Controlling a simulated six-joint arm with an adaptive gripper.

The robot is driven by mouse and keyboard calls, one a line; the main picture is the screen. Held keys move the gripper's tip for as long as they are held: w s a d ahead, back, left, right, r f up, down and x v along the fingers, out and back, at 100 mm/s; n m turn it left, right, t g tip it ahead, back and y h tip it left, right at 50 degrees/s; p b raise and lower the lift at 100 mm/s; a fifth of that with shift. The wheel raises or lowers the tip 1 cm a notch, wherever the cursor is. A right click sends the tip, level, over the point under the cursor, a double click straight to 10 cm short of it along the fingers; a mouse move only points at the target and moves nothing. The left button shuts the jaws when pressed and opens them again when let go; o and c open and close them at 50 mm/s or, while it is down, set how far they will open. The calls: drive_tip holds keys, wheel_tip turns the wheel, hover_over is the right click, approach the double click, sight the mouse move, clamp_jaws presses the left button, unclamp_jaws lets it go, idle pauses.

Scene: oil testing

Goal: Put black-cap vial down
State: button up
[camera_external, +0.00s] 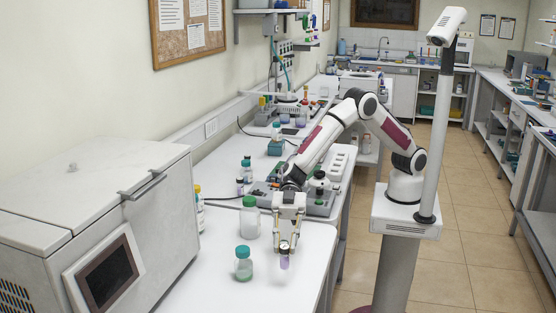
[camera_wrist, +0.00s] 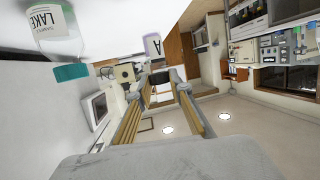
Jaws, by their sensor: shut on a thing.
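The black-cap vial (camera_external: 284,262) is small, with purple contents and a white label. It hangs upright below my gripper (camera_external: 286,242), over the front part of the white bench (camera_external: 285,292). My gripper is shut on its cap. In the wrist view, which is upside down, the vial's label (camera_wrist: 153,45) shows beyond my gripper's fingertips (camera_wrist: 160,77), with the dark cap between them. I cannot tell whether the vial's base touches the bench.
A teal-capped jar (camera_external: 243,265) stands left of the vial, and a larger green-capped bottle (camera_external: 250,218) stands behind it. A grey box-shaped machine (camera_external: 165,225) fills the left. Bench equipment (camera_external: 318,198) stands behind my gripper. The bench front is clear.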

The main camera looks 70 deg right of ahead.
drive_tip(key=shift+f, duration=0.9)
drive_tip(key=shift+f, duration=0.1)
drive_tip(key=shift+f, duration=1.75)
drive_tip(key=shift+f, duration=0.1)
drive_tip(key=o, duration=1)
drive_tip(key=shift+d, duration=0.1)
drive_tip(key=v, duration=1.2)
